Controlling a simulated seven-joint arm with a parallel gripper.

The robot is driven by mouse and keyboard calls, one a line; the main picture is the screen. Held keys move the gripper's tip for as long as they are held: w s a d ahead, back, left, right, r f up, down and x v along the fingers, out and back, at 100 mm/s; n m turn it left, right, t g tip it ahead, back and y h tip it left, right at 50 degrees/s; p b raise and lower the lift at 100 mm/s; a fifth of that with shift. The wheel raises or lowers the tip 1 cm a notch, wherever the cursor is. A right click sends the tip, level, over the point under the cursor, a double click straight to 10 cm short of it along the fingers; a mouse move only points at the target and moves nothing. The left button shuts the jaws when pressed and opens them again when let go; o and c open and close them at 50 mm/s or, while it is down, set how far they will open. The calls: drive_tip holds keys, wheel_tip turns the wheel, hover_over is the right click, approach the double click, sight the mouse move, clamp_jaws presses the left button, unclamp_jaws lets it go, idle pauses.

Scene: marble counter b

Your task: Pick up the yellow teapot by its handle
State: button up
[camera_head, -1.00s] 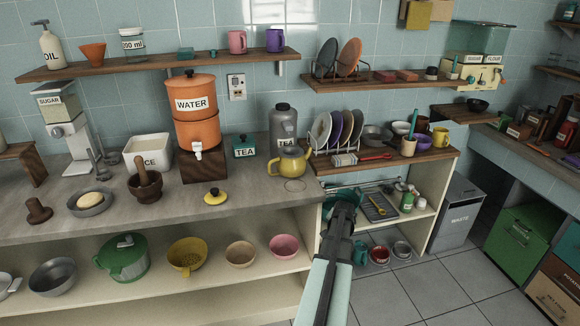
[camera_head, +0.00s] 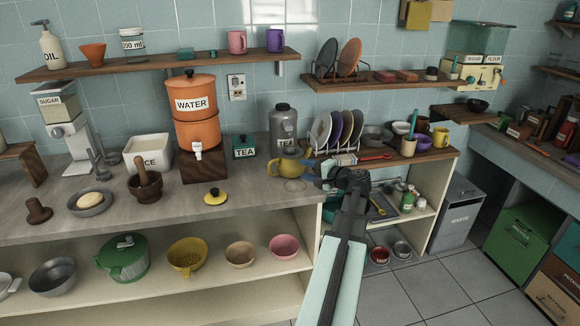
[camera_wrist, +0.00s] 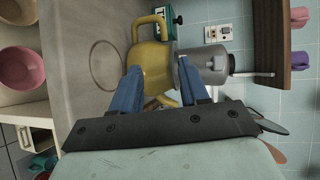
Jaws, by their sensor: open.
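The yellow teapot (camera_head: 284,167) stands upright on the counter near its right end, in front of the grey tea canister. In the wrist view the teapot (camera_wrist: 150,55) shows a looped handle (camera_wrist: 150,20) on its far side, which is its left side in the head view. My gripper (camera_head: 309,172) is at the teapot's right side, opposite the handle. In the wrist view its two blue fingers (camera_wrist: 160,66) are spread apart, with part of the teapot between and beyond them. A narrow yellow part, probably the spout, shows low between the fingers. I cannot tell whether they touch it.
The grey canister (camera_head: 284,125) stands close behind the teapot. A plate rack (camera_head: 337,135) is to the right. A yellow lid (camera_head: 215,197) lies on mostly clear counter in front.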

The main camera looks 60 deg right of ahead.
drive_tip(key=w, duration=0.1)
approach(277, 161)
drive_tip(key=x, duration=0.4)
drive_tip(key=shift+f, duration=0.15)
drive_tip(key=shift+x, duration=2.55)
clamp_jaws()
drive_tip(key=shift+r, duration=0.2)
